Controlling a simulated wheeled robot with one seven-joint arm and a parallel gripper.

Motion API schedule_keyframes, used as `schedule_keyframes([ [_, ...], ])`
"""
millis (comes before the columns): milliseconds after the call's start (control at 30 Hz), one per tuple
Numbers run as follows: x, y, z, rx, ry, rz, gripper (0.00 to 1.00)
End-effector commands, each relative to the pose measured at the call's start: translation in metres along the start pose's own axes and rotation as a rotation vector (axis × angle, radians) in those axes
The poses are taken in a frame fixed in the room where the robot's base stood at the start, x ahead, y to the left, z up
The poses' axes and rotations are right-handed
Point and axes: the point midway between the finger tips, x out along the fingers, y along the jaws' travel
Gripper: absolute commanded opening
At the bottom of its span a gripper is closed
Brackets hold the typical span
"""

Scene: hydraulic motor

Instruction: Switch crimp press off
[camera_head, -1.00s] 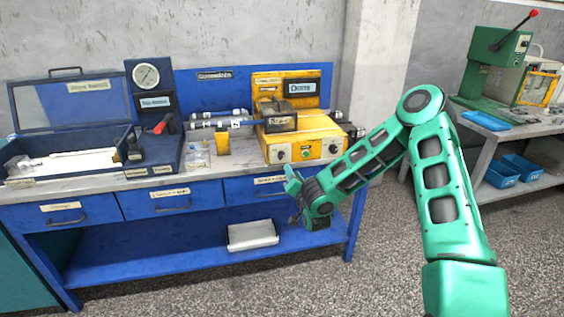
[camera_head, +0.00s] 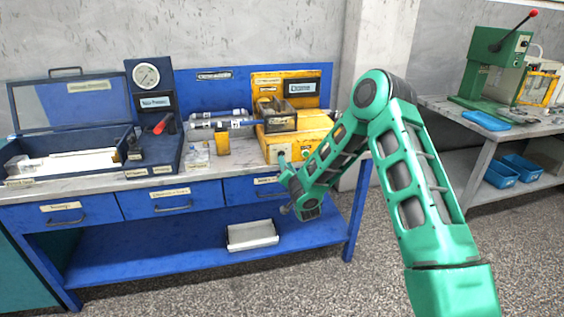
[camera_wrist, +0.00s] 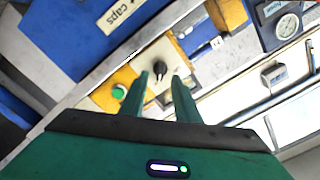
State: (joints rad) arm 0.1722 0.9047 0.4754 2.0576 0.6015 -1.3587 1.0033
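The yellow crimp press (camera_head: 312,133) stands at the right end of the blue bench, and my arm hides part of its front. In the wrist view its yellow front panel (camera_wrist: 122,77) carries a green button (camera_wrist: 118,92) and a black rotary knob (camera_wrist: 160,69) on a light plate. My gripper (camera_head: 283,158) is just before the press front in the head view. In the wrist view my gripper's two green fingers (camera_wrist: 161,78) are apart, with the knob showing between their tips. I cannot tell whether they touch it.
A gauge stand (camera_head: 152,110) and an open blue box (camera_head: 65,140) stand on the bench to the left. Drawers (camera_head: 172,195) are below the top. A white tray (camera_head: 252,235) lies on the lower shelf. A second bench with a green press (camera_head: 500,65) stands at the right.

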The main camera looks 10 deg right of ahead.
Motion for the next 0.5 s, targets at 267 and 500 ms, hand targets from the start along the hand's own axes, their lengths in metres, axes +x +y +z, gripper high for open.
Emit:
schedule_keyframes([
  [267,0.032,-0.001,0.001,-0.001,0.002,-0.002,0.29],
  [500,0.049,-0.001,0.002,0.001,0.000,-0.001,0.29],
])
